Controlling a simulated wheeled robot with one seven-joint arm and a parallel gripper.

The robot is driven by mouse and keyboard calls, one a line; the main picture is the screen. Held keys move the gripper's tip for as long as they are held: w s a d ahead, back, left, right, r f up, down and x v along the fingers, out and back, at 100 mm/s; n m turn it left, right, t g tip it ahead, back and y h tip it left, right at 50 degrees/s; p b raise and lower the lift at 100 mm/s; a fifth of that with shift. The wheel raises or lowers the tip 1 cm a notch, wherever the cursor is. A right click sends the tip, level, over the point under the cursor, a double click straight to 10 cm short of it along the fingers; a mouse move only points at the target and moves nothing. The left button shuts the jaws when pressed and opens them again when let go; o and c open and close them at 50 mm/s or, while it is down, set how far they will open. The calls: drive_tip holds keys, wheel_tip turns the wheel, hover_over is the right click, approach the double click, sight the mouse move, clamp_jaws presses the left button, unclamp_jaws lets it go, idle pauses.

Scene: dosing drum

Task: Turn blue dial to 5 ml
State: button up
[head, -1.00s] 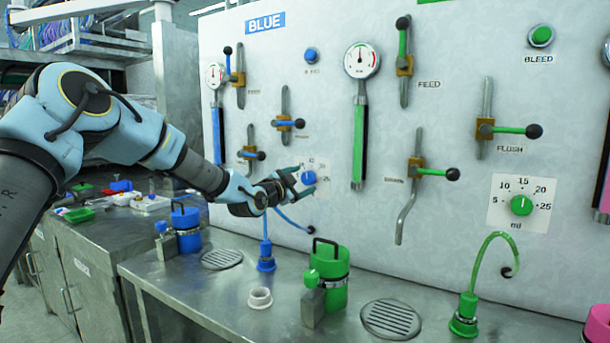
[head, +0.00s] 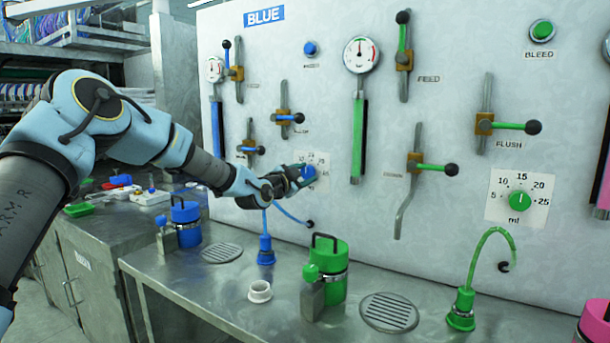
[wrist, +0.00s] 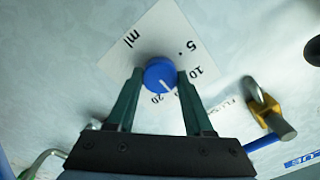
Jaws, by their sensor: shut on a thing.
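The blue dial (head: 308,173) sits on a white scale card on the wall panel under the BLUE sign. In the wrist view the blue dial (wrist: 158,73) is between the two fingers of my gripper (wrist: 160,78), which is shut on its sides. Its white pointer line aims between the 10 and the 20, away from the 5 mark. The 5, 10, 20 and "ml" prints on the scale card (wrist: 140,47) show; other marks are hidden by the fingers. In the head view my gripper (head: 300,175) is at the dial.
A blue-handled lever (head: 290,118) is just above my gripper. A brass lever mount (wrist: 265,108) is to the right in the wrist view. Below are a blue canister (head: 186,226), a blue fitting with a hose (head: 265,250) and a green canister (head: 330,270). A green dial (head: 519,201) is at right.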

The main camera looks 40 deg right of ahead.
clamp_jaws()
drive_tip(key=shift+f+n+b, duration=0.1)
drive_tip(key=shift+n+b, duration=0.3)
drive_tip(key=shift+b, duration=0.25)
drive_tip(key=shift+f+n+b, duration=0.1)
drive_tip(key=shift+n+b, duration=0.5)
drive_tip(key=shift+b, duration=0.2)
drive_tip(key=n+b, duration=0.4)
drive_tip(key=shift+w, duration=0.1)
drive_tip(key=n+b, duration=0.3)
drive_tip(key=n, duration=0.3)
drive_tip(key=shift+n+b, duration=0.35)
drive_tip(key=shift+n, duration=0.05)
drive_tip(key=n+b, duration=0.2)
drive_tip(key=n, duration=0.2)
drive_tip(key=shift+w+n+b, duration=0.1)
drive_tip(key=shift+n+b, duration=0.25)
drive_tip(key=shift+n, duration=0.35)
